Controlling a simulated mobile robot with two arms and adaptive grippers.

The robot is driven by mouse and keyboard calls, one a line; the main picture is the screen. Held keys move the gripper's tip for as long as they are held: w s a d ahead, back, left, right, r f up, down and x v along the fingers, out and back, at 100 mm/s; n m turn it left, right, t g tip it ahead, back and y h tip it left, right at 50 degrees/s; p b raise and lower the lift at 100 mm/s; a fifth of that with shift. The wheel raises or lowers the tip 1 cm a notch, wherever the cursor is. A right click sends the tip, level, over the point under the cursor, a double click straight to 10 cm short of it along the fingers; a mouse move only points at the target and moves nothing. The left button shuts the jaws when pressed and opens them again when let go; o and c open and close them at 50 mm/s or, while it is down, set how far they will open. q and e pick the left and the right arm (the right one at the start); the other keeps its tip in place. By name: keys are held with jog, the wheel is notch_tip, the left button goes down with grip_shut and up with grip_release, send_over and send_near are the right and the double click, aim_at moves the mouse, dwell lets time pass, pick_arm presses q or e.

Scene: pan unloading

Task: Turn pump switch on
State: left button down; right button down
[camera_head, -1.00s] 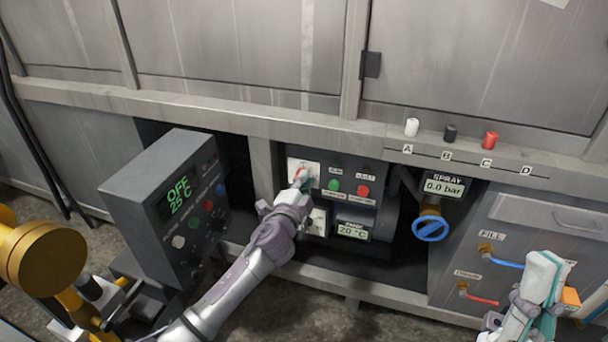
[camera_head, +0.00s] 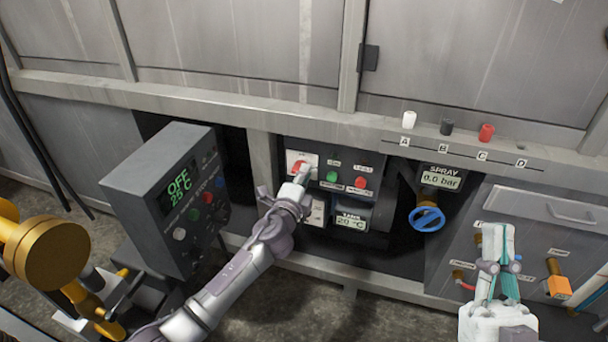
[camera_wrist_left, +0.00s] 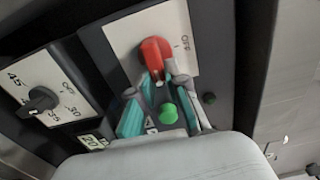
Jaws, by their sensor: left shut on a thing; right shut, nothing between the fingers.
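The pump switch is a red rotary knob (camera_head: 297,166) on a white plate of the dark control panel. In the left wrist view, the red knob (camera_wrist_left: 154,55) sits on its white plate (camera_wrist_left: 120,38), near the "OFF" mark. My left gripper (camera_head: 303,174) is at this switch; in the left wrist view its fingers (camera_wrist_left: 160,82) are shut on the knob's lower end. They hide part of it. My right gripper (camera_head: 497,235) is shut and empty, pointing up in front of the lower right cabinet.
Green (camera_head: 332,177) and red (camera_head: 361,182) buttons sit right of the switch. A black dial (camera_wrist_left: 40,101) is on a white plate beside it. A grey control box (camera_head: 165,205) reads OFF 25 °C. A blue valve wheel (camera_head: 427,219) is under the spray display (camera_head: 441,180).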

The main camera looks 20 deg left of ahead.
pick_arm(q)
jog(key=shift+f, duration=0.1)
jog(key=c, duration=1.2)
grip_release()
jog(key=shift+o, duration=0.2)
jog(key=s, duration=1.2)
jog(key=shift+a, duration=0.2)
